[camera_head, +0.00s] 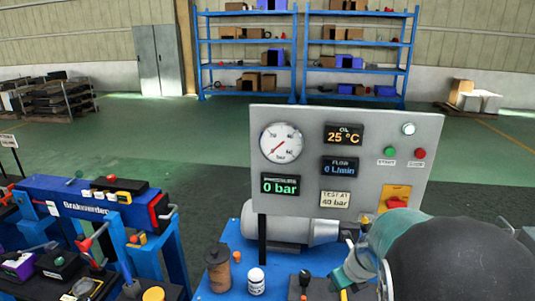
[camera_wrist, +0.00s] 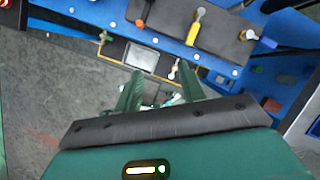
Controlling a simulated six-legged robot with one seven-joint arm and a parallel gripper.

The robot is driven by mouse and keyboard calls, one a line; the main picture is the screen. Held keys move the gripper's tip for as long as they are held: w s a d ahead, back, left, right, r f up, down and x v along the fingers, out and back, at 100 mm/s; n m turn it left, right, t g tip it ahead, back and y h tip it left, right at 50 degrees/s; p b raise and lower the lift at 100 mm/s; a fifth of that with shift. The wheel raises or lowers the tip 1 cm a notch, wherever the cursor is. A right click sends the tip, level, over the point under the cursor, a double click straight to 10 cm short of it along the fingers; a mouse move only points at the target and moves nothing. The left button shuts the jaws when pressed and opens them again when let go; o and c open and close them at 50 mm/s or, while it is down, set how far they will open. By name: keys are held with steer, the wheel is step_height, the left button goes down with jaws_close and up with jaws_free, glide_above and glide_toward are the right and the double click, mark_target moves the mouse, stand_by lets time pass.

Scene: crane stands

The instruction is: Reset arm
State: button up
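My arm (camera_head: 440,260) fills the lower right of the head view as a large dark grey and teal shape close to the camera. It covers the right part of the blue bench. I cannot make out my fingertips in that view. In the wrist view, my gripper (camera_wrist: 160,73) shows two green fingers standing apart, with a gap between them. Nothing is clearly held between them. Beyond the fingers are a blue bench edge and the grey floor.
A grey gauge panel (camera_head: 345,165) stands on a blue bench (camera_head: 232,238) in front of my arm, with a brown bottle (camera_head: 219,270) and white jar (camera_head: 256,281). A blue stand (camera_head: 85,205) with tools is at left. In the wrist view, a dark mat (camera_wrist: 225,40) carries tools.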

steer(key=s+a+r+n, duration=0.3)
steer(key=s+r+n, duration=0.6)
steer(key=n, duration=0.6)
steer(key=s+a+r+n+t+h, duration=0.1)
steer(key=s+a+r+n, duration=0.1)
steer(key=s+r+n, duration=0.7)
steer(key=s+n, duration=0.4)
steer(key=n, duration=0.3)
steer(key=shift+a+n, duration=0.3)
steer(key=shift+a, duration=0.1)
